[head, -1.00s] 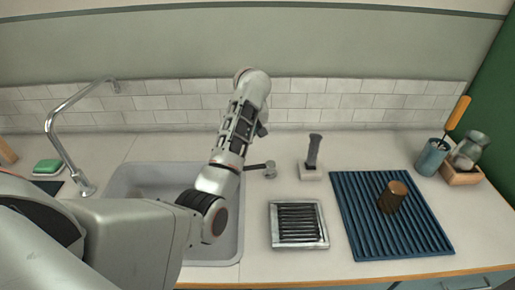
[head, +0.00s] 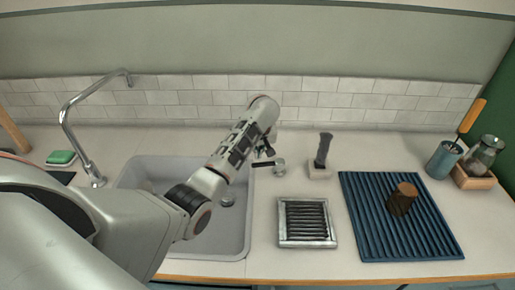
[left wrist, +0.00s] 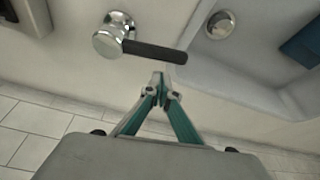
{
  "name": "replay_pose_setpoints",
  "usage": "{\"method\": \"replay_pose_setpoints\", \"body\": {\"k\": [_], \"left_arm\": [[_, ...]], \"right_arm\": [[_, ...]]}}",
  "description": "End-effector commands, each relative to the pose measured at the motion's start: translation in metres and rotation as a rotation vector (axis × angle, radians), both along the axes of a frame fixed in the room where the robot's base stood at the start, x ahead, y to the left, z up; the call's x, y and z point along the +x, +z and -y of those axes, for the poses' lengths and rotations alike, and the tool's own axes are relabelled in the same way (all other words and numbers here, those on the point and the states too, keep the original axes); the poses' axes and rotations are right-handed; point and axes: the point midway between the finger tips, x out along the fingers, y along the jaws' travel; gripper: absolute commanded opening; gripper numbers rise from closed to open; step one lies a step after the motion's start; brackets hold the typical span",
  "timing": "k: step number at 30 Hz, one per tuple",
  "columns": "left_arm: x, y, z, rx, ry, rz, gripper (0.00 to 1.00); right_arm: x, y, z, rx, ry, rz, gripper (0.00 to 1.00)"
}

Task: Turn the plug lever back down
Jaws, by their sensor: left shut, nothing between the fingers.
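The plug lever has a round chrome base (head: 279,167) on the counter just right of the sink. Its dark handle (head: 262,164) points left, toward the sink rim. In the left wrist view the chrome knob (left wrist: 112,38) and black handle (left wrist: 155,51) show clearly. My left gripper (left wrist: 160,80) is shut and empty, its tips close to the handle's free end and apart from it in that picture. In the head view the left gripper (head: 266,149) is small and partly hidden by my arm, just behind the lever. My right gripper is not in view.
The sink (head: 232,245) has a round metal drain (head: 227,200). A tall faucet (head: 66,125) stands at left. Right of the lever are a dark upright handle in a pale block (head: 319,172), a slotted metal tray (head: 306,242) and a blue ribbed mat (head: 440,245). The tiled wall is behind.

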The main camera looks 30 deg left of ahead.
Motion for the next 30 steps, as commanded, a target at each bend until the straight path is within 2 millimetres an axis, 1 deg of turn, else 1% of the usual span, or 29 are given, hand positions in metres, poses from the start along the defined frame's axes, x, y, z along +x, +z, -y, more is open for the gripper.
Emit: {"method": "replay_pose_setpoints", "body": {"k": [3, 9, 23, 30], "left_arm": [[-0.008, 0.000, 0.006, 0.000, -0.001, 0.000, 0.00], [-0.014, 0.000, 0.011, 0.000, 0.000, 0.000, 0.00], [-0.013, 0.000, 0.011, -0.001, 0.009, 0.000, 0.00], [-0.007, 0.000, 0.009, -0.002, 0.069, -0.001, 0.00]], "right_arm": [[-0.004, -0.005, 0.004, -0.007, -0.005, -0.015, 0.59], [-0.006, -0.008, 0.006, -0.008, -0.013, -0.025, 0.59], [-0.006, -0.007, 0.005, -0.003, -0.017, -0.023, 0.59], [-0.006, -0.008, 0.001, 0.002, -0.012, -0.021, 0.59]]}}
